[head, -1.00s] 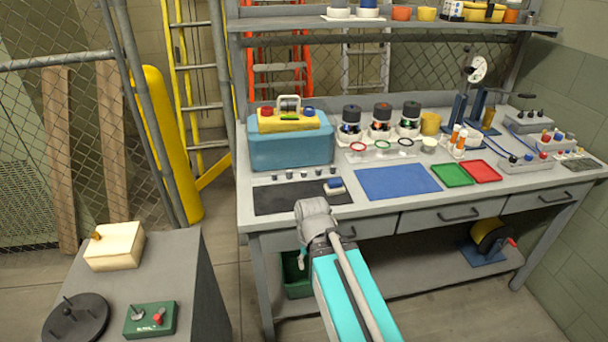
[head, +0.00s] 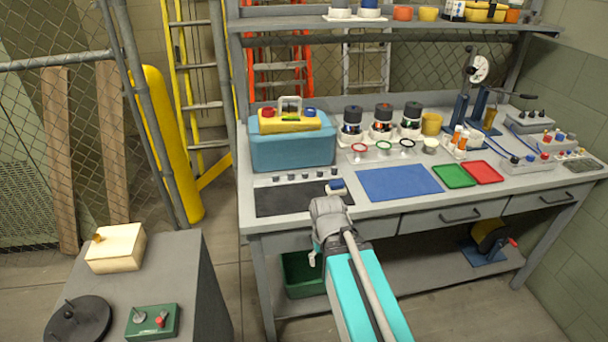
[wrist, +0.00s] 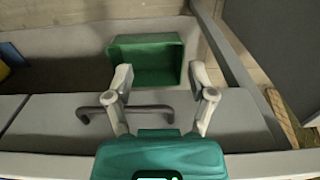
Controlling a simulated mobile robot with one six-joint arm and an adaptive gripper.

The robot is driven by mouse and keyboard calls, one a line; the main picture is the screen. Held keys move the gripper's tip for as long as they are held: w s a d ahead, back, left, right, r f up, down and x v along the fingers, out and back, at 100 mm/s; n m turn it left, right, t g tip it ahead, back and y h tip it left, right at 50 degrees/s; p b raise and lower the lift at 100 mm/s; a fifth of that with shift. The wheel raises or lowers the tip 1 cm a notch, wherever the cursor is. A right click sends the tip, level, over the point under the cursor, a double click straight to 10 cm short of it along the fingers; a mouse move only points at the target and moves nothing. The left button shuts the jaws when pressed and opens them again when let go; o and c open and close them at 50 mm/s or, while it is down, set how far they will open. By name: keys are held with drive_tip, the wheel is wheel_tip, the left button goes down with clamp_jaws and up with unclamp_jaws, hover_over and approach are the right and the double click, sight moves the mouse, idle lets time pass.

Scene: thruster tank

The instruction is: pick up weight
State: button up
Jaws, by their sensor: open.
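Several small grey pieces that look like weights (head: 291,178) stand in a row along the back edge of the black mat (head: 285,200) on the workbench. No weight shows in the wrist view. My gripper (wrist: 160,74) is open and empty in the wrist view, its two pale fingers apart. It is in front of the bench, over a drawer handle (wrist: 90,115), with the green bin (wrist: 146,62) below and beyond the fingertips.
A small blue and white block (head: 336,187) lies at the mat's right end, near my wrist. A blue cooler-like box (head: 292,152) stands behind the row. The blue mat (head: 398,183) to the right is bare. A grey cabinet (head: 190,275) stands at left.

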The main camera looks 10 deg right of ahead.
wheel_tip(320, 180, up, 16)
drive_tip(key=w+p, duration=0.3)
drive_tip(key=p, duration=1.3)
wheel_tip(320, 180, up, 7)
drive_tip(key=n+p, duration=0.6)
drive_tip(key=n, duration=1)
hover_over(306, 172)
drive_tip(key=shift+f, duration=0.15)
wheel_tip(306, 172, down, 8)
drive_tip(key=b, duration=0.8)
drive_tip(key=shift+f, duration=0.2)
